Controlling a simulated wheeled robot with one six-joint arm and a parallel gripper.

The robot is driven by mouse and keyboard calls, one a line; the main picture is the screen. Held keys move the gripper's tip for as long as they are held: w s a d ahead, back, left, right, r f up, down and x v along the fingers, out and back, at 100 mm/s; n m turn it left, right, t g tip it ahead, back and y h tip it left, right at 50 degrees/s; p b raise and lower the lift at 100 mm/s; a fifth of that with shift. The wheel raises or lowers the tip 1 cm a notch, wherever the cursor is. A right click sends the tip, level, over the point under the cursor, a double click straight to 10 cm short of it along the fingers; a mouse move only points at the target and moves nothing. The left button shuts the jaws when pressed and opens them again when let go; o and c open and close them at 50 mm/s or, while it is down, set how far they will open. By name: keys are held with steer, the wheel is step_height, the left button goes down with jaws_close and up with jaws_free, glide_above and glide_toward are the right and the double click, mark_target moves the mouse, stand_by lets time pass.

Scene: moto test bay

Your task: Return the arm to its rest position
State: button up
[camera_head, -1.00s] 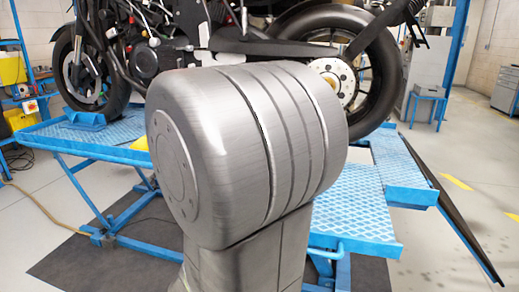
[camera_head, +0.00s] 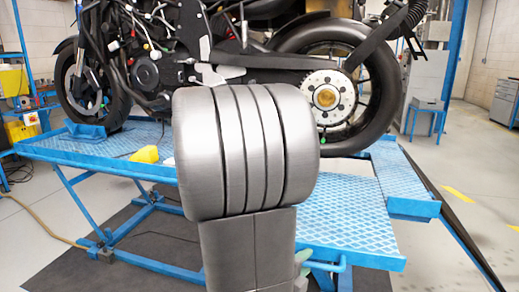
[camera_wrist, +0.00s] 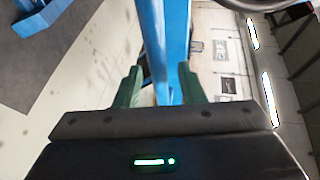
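My arm's grey joint fills the middle of the head view, in front of the lift and motorcycle. My gripper (camera_wrist: 160,84) shows in the wrist view as two green fingers standing apart, with nothing seen held between them. A blue post (camera_wrist: 165,40) shows behind and between the fingers. In the head view my gripper is mostly hidden behind the arm; a small greenish part shows low beside it.
A motorcycle (camera_head: 145,75) stands on a blue lift table (camera_head: 345,215). A yellow object (camera_head: 146,155) lies on the table. A blue stool (camera_head: 425,118) stands at the right. Open floor (camera_head: 480,190) lies to the right.

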steer(key=shift+w+d+f, duration=0.1)
steer(key=shift+w+d, duration=0.3)
steer(key=shift+w, duration=0.4)
